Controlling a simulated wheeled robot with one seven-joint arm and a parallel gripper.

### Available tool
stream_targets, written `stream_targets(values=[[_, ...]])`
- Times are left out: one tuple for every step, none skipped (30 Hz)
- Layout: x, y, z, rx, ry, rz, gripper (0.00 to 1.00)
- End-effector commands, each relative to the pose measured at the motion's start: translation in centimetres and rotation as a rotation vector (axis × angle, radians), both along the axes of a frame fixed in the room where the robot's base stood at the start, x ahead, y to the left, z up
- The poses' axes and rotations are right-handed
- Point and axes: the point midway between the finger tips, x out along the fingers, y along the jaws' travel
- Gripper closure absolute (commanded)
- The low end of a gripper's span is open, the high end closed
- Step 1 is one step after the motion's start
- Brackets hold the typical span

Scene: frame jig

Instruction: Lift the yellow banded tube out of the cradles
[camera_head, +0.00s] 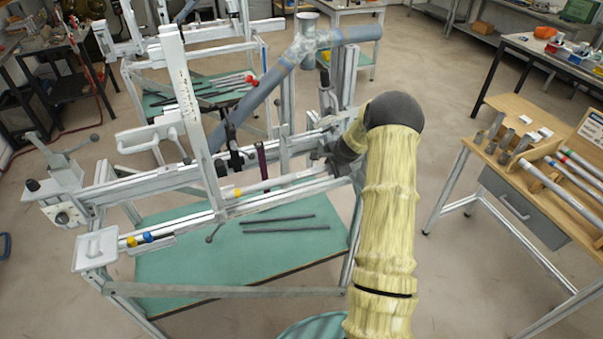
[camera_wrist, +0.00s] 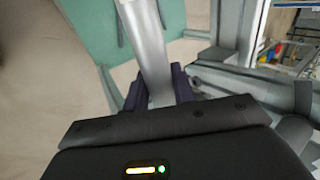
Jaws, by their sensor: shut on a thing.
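The yellow banded tube (camera_head: 270,185) is a pale grey tube with a yellow band near its left end. It lies along the front rail of the frame jig (camera_head: 165,222), close to the rail. I cannot tell whether it touches the cradles, which are hard to make out. My gripper (camera_head: 325,160) is at the tube's right end, partly hidden by my sleeved arm. In the wrist view the dark purple fingers of my gripper (camera_wrist: 158,88) are shut on the tube (camera_wrist: 145,38), one on each side of it.
A green shelf (camera_head: 175,265) with dark rods lies below. A wooden bench (camera_head: 510,110) with other banded tubes stands at right. Open floor lies between jig and bench.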

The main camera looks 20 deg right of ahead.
Motion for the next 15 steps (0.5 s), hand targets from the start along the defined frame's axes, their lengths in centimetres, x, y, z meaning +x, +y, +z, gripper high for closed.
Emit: stream_targets(values=[[0.1, 0.0, 0.1, 0.000, -0.002, 0.000, 0.97], [0.1, 0.0, 0.1, 0.000, -0.002, 0.000, 0.97], [0.1, 0.0, 0.1, 0.000, -0.002, 0.000, 0.97], [0.1, 0.0, 0.1, 0.000, -0.002, 0.000, 0.97], [0.1, 0.0, 0.1, 0.000, -0.002, 0.000, 0.97], [0.1, 0.0, 0.1, 0.000, -0.002, 0.000, 0.97], [0.1, 0.0, 0.1, 0.000, -0.002, 0.000, 0.97], [0.1, 0.1, 0.1, 0.000, -0.002, 0.000, 0.97], [0.1, 0.2, 0.1, 0.000, -0.002, 0.000, 0.97], [0.1, 0.3, 0.1, 0.000, -0.002, 0.000, 0.97], [0.1, 0.5, 0.1, 0.000, -0.002, 0.000, 0.97], [0.1, 0.7, 0.2, 0.000, -0.003, 0.000, 0.97], [0.1, 0.9, 0.2, 0.000, -0.003, 0.000, 0.97], [0.1, 1.1, 0.2, 0.000, -0.003, 0.000, 0.97], [0.1, 1.3, 0.2, 0.000, -0.003, 0.000, 0.97]])
